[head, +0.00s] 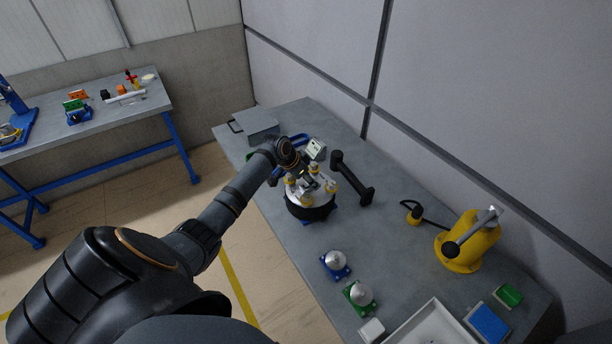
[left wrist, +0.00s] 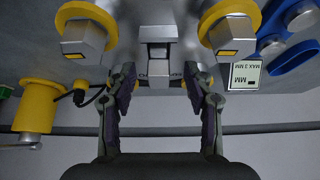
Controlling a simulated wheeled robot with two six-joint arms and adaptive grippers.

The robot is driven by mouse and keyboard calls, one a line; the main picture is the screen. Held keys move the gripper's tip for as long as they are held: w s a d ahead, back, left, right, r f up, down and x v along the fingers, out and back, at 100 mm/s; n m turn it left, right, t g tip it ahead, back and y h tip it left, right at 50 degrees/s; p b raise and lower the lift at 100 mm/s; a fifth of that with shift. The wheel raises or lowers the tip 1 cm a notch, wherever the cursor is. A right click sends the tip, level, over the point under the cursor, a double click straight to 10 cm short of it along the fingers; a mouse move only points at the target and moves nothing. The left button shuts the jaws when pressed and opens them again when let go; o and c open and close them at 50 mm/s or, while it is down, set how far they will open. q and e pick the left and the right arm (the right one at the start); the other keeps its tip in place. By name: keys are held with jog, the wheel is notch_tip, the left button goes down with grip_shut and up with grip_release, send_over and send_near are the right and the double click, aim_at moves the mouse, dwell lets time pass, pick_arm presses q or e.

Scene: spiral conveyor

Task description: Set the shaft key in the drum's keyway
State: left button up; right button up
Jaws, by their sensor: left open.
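The drum (head: 309,210) is a round dark body with a pale top and several yellow-collared posts, standing on the right-hand bench. My left gripper (head: 305,183) is over its top. In the left wrist view the same gripper (left wrist: 160,82) is open, with one finger on each side of a stepped grey metal block (left wrist: 158,48). The block shows beyond and between the fingertips; contact is not clear. I cannot tell whether this block is the shaft key or part of the drum, and the keyway is not distinguishable. My right gripper is not in view.
Around the drum stand a grey box (head: 262,127), a black handled part (head: 352,178) and a small white display (head: 316,149). Blue (head: 335,263) and green (head: 359,295) fixtures, a white tray (head: 433,325) and a yellow machine (head: 470,243) are nearer. The wall bounds the bench.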

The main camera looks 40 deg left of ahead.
pick_arm(q)
jog(key=v, duration=1.1)
jog(key=shift+r, duration=0.2)
jog(key=shift+s+a, duration=0.1)
